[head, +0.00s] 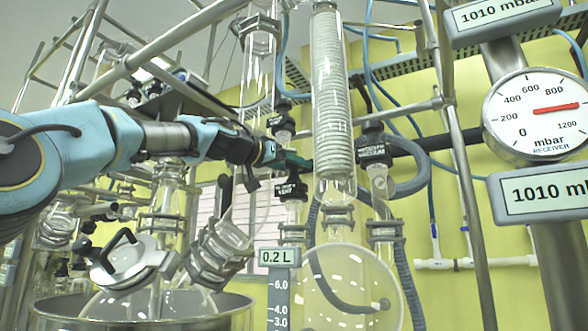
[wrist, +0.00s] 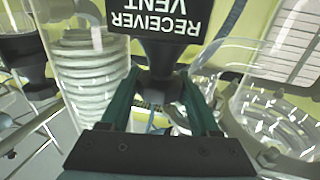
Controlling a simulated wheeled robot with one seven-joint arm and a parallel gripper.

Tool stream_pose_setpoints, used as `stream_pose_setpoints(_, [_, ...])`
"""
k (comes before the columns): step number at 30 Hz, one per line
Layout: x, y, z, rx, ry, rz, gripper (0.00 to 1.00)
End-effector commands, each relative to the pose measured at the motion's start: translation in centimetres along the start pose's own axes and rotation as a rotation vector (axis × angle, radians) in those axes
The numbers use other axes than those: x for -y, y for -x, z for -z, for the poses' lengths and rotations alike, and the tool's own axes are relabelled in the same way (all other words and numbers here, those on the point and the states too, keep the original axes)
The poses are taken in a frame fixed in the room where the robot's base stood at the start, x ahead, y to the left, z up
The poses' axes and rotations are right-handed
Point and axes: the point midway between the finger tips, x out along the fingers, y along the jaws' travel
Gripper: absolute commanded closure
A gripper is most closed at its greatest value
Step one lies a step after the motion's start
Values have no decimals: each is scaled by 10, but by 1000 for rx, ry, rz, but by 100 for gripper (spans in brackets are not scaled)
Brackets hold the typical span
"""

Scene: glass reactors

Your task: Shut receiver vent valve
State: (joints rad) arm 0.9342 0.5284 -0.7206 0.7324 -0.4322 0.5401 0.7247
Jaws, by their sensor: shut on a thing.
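The receiver vent valve (head: 290,189) is a black fitting with a label above a glass neck, at the middle of the head view. In the wrist view its black tapered body (wrist: 164,55) stands between my fingers, and its label (wrist: 160,18) reads "RECEIVER VENT" upside down. My gripper (head: 292,160) reaches in from the left. Its two dark green fingers (wrist: 160,88) are shut on the valve, one on each side. The exact contact and the handle's angle are partly hidden behind the fingers.
A coiled glass condenser (head: 331,95) stands just right of my gripper, close to it. A round receiver flask (head: 350,290) hangs below. Another black valve (head: 374,148) is further right. The receiver gauge (head: 537,110) and a 1010 mbar display (head: 545,194) are at the right.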

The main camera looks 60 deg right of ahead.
Motion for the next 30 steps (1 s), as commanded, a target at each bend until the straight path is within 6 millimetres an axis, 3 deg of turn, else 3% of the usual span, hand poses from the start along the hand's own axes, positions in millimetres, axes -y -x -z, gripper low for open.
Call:
stream_pose_setpoints(10, [2,0,4,0,4,-282,87])
stream_pose_setpoints(30, [0,-1,4,2,4,-533,87])
